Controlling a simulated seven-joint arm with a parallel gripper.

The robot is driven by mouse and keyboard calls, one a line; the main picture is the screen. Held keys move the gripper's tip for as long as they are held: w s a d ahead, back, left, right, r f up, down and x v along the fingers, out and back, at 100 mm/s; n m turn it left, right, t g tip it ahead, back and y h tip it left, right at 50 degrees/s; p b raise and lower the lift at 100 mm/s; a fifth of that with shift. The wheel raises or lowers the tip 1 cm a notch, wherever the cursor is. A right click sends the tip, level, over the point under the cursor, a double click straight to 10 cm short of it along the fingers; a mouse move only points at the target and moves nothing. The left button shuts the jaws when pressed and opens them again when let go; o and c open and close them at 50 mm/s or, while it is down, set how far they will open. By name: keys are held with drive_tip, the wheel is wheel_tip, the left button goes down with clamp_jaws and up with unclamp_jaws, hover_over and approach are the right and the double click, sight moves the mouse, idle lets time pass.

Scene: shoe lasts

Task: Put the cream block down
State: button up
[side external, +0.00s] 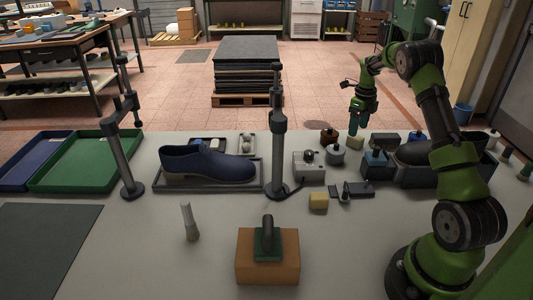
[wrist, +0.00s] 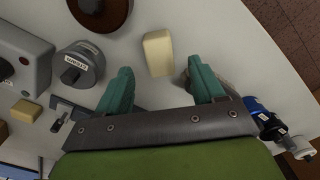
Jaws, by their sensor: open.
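The cream block (wrist: 158,53) rests on the pale table, just ahead of my fingertips in the wrist view. In the side external view the cream block (side external: 355,143) sits at the table's far edge, directly below my gripper (side external: 354,131). My gripper (wrist: 159,68) is open, with green fingers spread wide to either side of the block's line. The fingers do not appear to touch it. A yellower block (side external: 318,201) lies separately nearer the front; it also shows at the left in the wrist view (wrist: 25,111).
A grey pot (wrist: 77,66), a brown round pot (wrist: 101,10) and a grey box with a knob (side external: 309,166) stand left of the block. Blue-and-white bottles (wrist: 268,124) are at the right. A blue shoe (side external: 205,164) lies in a tray.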

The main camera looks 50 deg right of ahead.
drive_tip(key=w+a+r+n+t, duration=0.1)
drive_tip(key=a+r+n+t, duration=0.1)
drive_tip(key=a+r+n, duration=0.8)
drive_tip(key=s+a+r+n+t, duration=0.1)
drive_tip(key=s+a+r+n, duration=0.15)
drive_tip(key=a+r, duration=0.35)
drive_tip(key=s+a+r+n+t, duration=0.1)
drive_tip(key=a+r+n, duration=0.35)
drive_tip(key=a, duration=0.45)
drive_tip(key=s+a+f+n+t+y, duration=0.2)
drive_tip(key=s+a+n+t, duration=0.1)
drive_tip(key=s+a+n, duration=1)
drive_tip(key=shift+a+n, duration=1)
drive_tip(key=shift+a, duration=0.05)
drive_tip(key=shift+w, duration=0.1)
